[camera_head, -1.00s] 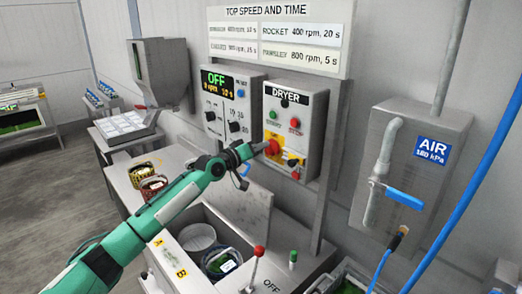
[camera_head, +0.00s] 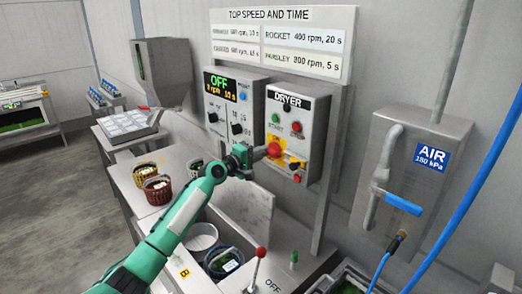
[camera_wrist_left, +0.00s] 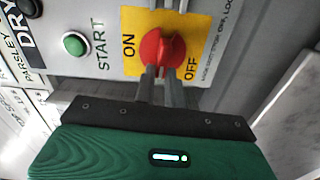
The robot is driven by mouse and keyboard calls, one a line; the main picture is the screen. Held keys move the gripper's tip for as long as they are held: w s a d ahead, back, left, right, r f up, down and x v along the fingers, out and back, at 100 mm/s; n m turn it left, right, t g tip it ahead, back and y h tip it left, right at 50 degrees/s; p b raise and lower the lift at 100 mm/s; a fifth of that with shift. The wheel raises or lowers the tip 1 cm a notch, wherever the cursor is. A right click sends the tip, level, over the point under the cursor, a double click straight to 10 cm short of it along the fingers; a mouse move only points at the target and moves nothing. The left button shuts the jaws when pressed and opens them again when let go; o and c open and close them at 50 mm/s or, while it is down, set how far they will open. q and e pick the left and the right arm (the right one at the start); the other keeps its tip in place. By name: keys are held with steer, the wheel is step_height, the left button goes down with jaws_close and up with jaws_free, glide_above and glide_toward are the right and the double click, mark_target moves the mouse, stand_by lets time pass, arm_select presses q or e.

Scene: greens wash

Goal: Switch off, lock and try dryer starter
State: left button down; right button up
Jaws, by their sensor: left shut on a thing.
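The dryer starter (camera_head: 314,120) is a grey box labelled DRYER on the upright panel. Its red rotary switch (camera_head: 273,149) sits on a yellow plate; it also shows in the left wrist view (camera_wrist_left: 160,46), between the words ON and OFF. The switch's exact setting is hard to tell. My left gripper (camera_head: 262,152) is at the switch, its two fingers (camera_wrist_left: 163,75) close together and shut on the red knob. A green START button (camera_wrist_left: 75,44) is beside the plate. My right gripper is out of view.
A control box (camera_head: 231,105) reading OFF stands left of the starter. Baskets (camera_head: 157,188) sit on the bench at left. A red-knobbed lever (camera_head: 260,253) rises at the front. An air valve with blue handle (camera_head: 404,204) and a blue hose (camera_head: 464,215) are at right.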

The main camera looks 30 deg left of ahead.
arm_select(q)
steer(key=shift+f+n, duration=0.1)
steer(key=shift+n, duration=0.4)
steer(key=c, duration=1.5)
jaws_free()
steer(key=b+v, duration=0.4)
steer(key=v, duration=0.9)
steer(key=shift+s+a+b, duration=0.25)
steer(key=shift+s+b, duration=0.05)
steer(key=shift+s, duration=0.05)
